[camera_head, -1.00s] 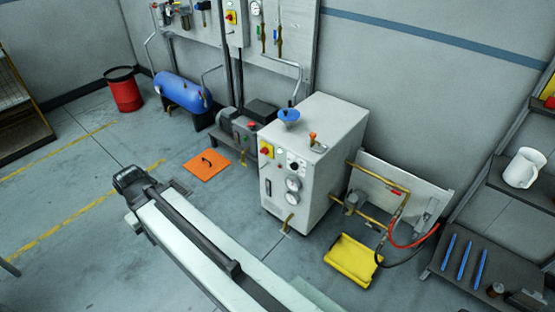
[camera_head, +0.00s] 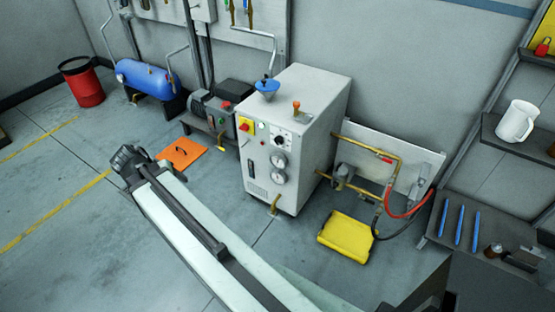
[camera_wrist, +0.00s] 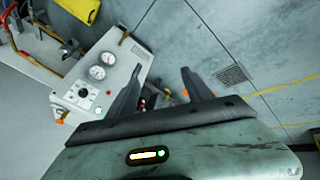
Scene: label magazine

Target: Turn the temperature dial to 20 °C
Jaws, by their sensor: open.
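The temperature dial (camera_head: 280,141) appears to be the small black knob on a white plate, at the upper right of the grey cabinet's front panel (camera_head: 258,165). In the wrist view the dial (camera_wrist: 83,93) lies left of my gripper, with two round gauges beside it. Its scale and pointer are too small to read. My gripper (camera_wrist: 162,70) is open and empty, its two dark fingers apart. It touches nothing that I can see and is clear of the dial. In the head view my arm reaches to the left of the cabinet.
A yellow-and-red switch (camera_head: 246,126) shares the panel. A blue funnel (camera_head: 267,85) and an orange-topped lever (camera_head: 296,107) stand on the cabinet. Pipes and a yellow tray (camera_head: 346,237) are at its right. A shelf with a white jug (camera_head: 516,122) stands far right.

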